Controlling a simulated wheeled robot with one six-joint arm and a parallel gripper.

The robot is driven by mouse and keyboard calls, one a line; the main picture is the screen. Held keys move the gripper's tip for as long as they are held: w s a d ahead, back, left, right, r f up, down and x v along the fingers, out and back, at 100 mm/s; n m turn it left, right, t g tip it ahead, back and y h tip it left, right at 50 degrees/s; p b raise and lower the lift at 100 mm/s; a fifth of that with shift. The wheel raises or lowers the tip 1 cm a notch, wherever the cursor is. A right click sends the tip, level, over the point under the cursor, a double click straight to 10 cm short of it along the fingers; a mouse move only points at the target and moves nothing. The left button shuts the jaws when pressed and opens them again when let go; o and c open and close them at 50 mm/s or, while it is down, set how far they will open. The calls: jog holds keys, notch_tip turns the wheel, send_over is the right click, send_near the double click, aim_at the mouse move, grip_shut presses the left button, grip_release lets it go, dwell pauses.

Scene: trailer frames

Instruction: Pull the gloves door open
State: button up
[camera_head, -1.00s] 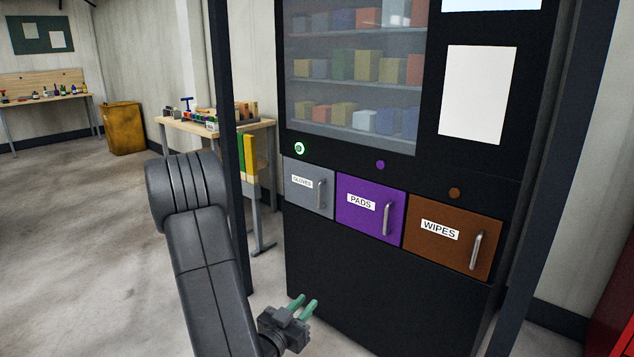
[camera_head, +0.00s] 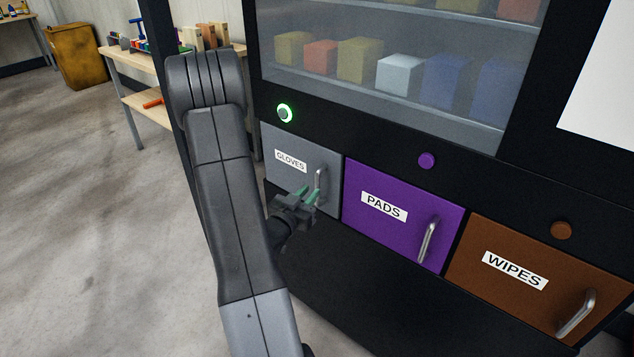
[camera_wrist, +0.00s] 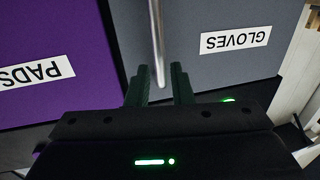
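The grey gloves door (camera_head: 284,178) is shut, at the left of a row of doors on a black machine. Its upright metal bar handle (camera_head: 322,178) is on the door's right side. My gripper (camera_head: 309,194) is in front of the handle's lower part, with its green fingers pointing at the door. The wrist view shows the gloves door (camera_wrist: 225,65) upside down. There the handle (camera_wrist: 156,40) runs down to between the fingertips of my gripper (camera_wrist: 161,76). The fingers are apart, one on each side of the bar, with a gap visible; contact cannot be told.
A green-lit round button (camera_head: 284,113) is above the gloves door. The shut purple pads door (camera_head: 390,232) and brown wipes door (camera_head: 535,290) are to the right, each with a handle. A dark post (camera_head: 160,60) and a workbench (camera_head: 125,65) are at left.

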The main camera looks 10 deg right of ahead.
aim_at(316, 185)
jog(key=x, duration=0.5)
jog(key=shift+w+d+r, duration=0.1)
grip_shut()
